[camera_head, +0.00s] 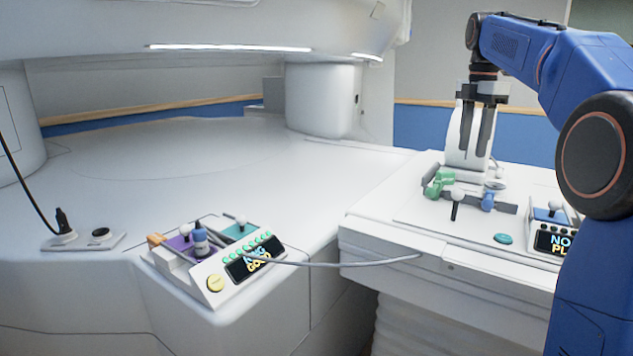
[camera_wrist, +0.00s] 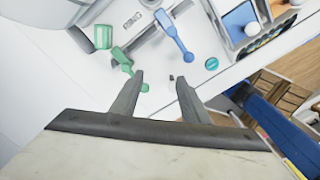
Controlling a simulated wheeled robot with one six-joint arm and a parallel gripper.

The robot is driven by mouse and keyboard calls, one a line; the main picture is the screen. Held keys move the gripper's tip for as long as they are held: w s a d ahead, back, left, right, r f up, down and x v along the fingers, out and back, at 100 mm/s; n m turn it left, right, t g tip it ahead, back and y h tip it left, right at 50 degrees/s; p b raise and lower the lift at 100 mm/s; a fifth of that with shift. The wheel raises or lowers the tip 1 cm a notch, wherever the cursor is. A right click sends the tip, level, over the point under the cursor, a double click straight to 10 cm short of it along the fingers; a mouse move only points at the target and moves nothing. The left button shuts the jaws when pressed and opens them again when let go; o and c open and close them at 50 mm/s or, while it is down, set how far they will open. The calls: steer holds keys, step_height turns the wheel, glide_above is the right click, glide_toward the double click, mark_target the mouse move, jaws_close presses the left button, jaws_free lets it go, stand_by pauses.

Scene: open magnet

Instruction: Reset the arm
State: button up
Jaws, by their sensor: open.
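My blue arm (camera_head: 545,50) comes in from the right in the head view and bends down to my gripper (camera_head: 478,150). The gripper points downward above the right-hand white table and its two dark fingers are apart. In the wrist view my gripper (camera_wrist: 160,90) is also open, with nothing held between its fingers. Below and around it are a green fitting (camera_head: 438,183) and a blue lever part (camera_head: 489,198), which also show in the wrist view as the green part (camera_wrist: 104,37) and the blue lever (camera_wrist: 174,36).
A white-knobbed lever (camera_head: 457,198) and a teal button (camera_head: 503,239) are on the right table (camera_head: 400,225). A display box (camera_head: 555,240) stands at its right. A control box (camera_head: 235,270) sits on the left, with a grey cable (camera_head: 340,264) running to the right table. A large white magnet (camera_head: 200,30) overhangs the left bed.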

steer(key=s+a+f+m+t, duration=0.1)
steer(key=s+a+f+m, duration=0.15)
steer(key=s, duration=0.25)
steer(key=s+a+f+m, duration=0.1)
steer(key=s+a+m, duration=0.15)
steer(key=s, duration=0.35)
steer(key=s+a+f+m+t, duration=0.2)
steer(key=s+f+m, duration=0.5)
steer(key=s+f, duration=0.6)
steer(key=s+a+f+m+t, duration=0.1)
steer(key=s+a+f+m, duration=0.1)
steer(key=s+f+m, duration=0.6)
steer(key=s+f, duration=0.5)
steer(key=f, duration=0.1)
steer(key=shift+s+a+f+t, duration=0.2)
steer(key=shift+s+a+t, duration=0.2)
